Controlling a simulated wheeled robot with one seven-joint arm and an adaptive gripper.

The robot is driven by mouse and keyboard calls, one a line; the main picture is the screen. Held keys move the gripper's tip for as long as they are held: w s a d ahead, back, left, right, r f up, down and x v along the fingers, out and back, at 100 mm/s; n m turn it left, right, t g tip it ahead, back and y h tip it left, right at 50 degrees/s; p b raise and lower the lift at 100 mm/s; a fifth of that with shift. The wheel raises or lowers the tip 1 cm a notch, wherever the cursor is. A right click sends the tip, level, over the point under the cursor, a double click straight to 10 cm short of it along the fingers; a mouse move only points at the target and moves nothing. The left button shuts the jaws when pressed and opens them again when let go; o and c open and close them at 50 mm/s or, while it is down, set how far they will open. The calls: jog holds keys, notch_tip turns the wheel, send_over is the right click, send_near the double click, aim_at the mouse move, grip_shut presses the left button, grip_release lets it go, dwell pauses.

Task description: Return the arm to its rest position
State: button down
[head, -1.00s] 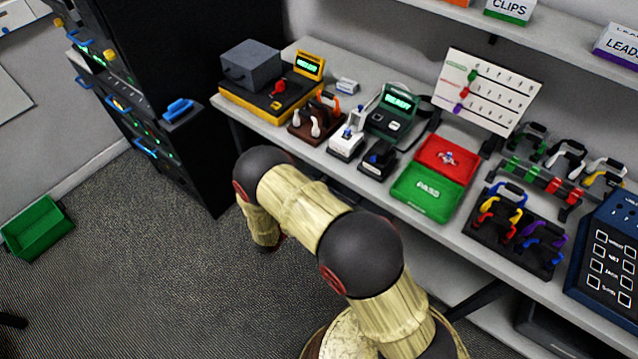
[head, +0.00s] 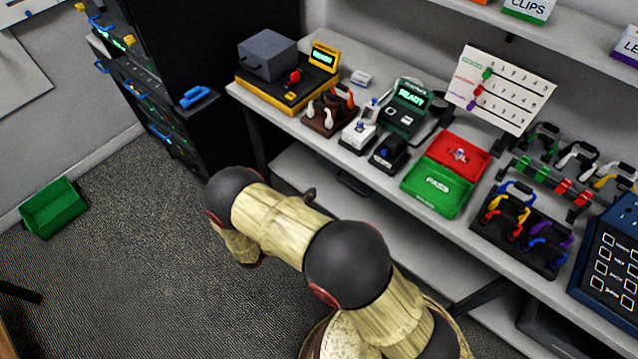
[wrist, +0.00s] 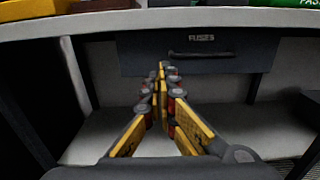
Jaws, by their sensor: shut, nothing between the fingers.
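My gripper (wrist: 162,75) shows in the wrist view with its yellow and black fingers together and nothing between them. It points at the front of the bench, below the top, toward a dark drawer (wrist: 225,58) labelled "FUSES". In the head view my arm is bent over the floor in front of the bench, and its links hide most of the gripper.
The bench (head: 462,235) carries a green PASS tray (head: 436,187), a red tray (head: 458,155), a yellow-based device (head: 285,90) and cable racks (head: 520,225). A dark cabinet (head: 215,50) stands at the left. A green bin (head: 54,208) lies on open carpet.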

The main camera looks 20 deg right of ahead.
jog(key=shift+v, duration=0.95)
jog(key=shift+f, duration=0.1)
jog(key=s+d+f+m+g, duration=0.2)
jog(key=s+d+f+g, duration=0.15)
jog(key=s, duration=0.35)
jog(key=s+r+m+g+y, duration=0.3)
jog(key=s+r+m+g, duration=0.4)
jog(key=s, duration=0.1)
jog(key=s+a+r+m+y, duration=0.1)
jog(key=s+r+m+y, duration=0.2)
jog(key=r, duration=0.4)
jog(key=s+a+r+m+y, duration=0.1)
jog(key=r+m+y, duration=0.3)
jog(key=r, duration=0.2)
jog(key=s+r+m+y, duration=0.2)
jog(key=r+m+y, duration=0.15)
jog(key=r, duration=0.35)
jog(key=s+d+r+m+t, duration=0.1)
jog(key=d+r+m+t, duration=0.1)
jog(key=r, duration=0.6)
jog(key=s+d+r+m+t+y, duration=0.1)
jog(key=d+r+m+t, duration=0.2)
jog(key=r, duration=0.4)
jog(key=shift+s+d+r+t, duration=0.3)
jog(key=shift+d+r+t, duration=0.1)
jog(key=shift+t, duration=0.15)
